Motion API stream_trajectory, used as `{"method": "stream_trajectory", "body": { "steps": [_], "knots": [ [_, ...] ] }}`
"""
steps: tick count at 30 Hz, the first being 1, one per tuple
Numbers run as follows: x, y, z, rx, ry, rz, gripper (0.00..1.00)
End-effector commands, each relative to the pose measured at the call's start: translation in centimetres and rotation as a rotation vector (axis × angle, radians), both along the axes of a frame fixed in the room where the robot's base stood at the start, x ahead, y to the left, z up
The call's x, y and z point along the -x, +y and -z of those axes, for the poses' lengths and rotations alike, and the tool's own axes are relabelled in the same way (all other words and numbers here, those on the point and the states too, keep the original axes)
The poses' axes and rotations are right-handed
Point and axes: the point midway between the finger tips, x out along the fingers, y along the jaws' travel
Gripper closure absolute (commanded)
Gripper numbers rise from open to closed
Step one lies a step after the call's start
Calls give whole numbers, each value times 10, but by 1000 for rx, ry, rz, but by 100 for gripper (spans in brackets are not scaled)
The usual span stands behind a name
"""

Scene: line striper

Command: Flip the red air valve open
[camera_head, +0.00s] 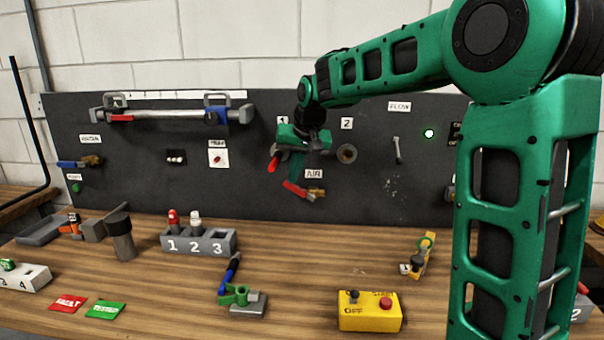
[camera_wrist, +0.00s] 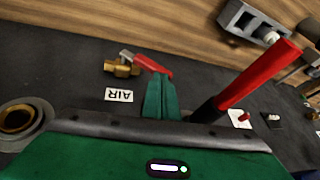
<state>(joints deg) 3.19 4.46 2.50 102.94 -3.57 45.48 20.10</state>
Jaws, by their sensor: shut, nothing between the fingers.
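The red air valve has a brass body (camera_head: 316,192) and a red lever (camera_head: 294,188) on the dark panel, below the AIR label. In the head view the lever slants up to the left from the body. In the wrist view, which is upside down, the lever (camera_wrist: 150,62) runs from the brass body (camera_wrist: 122,68) toward my fingertips. My gripper (camera_head: 292,178) is shut and empty, its green fingers (camera_wrist: 160,80) at the lever's free end. I cannot tell whether they touch it.
A red handle (camera_wrist: 262,75) stands out from the panel close beside my gripper, left of it in the head view (camera_head: 273,165). A round port (camera_head: 347,153) is to the right. The bench below holds a numbered rack (camera_head: 198,245) and a yellow switch box (camera_head: 369,318).

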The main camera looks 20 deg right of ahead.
Motion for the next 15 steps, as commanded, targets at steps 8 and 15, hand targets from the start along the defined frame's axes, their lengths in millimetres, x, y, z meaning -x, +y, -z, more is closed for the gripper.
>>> {"method": "stream_trajectory", "body": {
  "steps": [8, 15],
  "knots": [
    [-7, 13, 12, 0, 1, -1, 100],
    [-9, 19, 17, 0, 0, -1, 100]
  ]
}}
